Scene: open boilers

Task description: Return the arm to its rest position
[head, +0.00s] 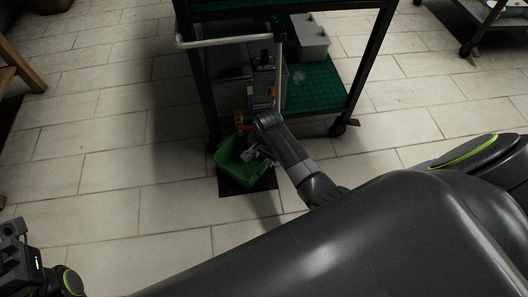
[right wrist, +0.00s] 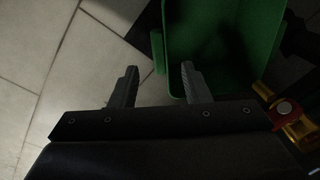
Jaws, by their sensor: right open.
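My right arm (head: 288,152) reaches down and forward toward the cart in the head view. My right gripper (head: 256,153) is at the green bin on the floor. One finger overlaps the edge of the green bin (right wrist: 215,45), and the other is over the pale floor. I cannot tell whether a finger touches the bin. Part of my left arm (head: 25,265) shows at the lower left of the head view; its fingers do not show.
A dark cart (head: 345,85) with a green shelf (head: 325,88) and grey boxes (head: 308,38) stands just beyond the green bin (head: 232,170). A red and yellow item (right wrist: 288,112) is beside the bin. Tiled floor (head: 115,180) is clear to the left.

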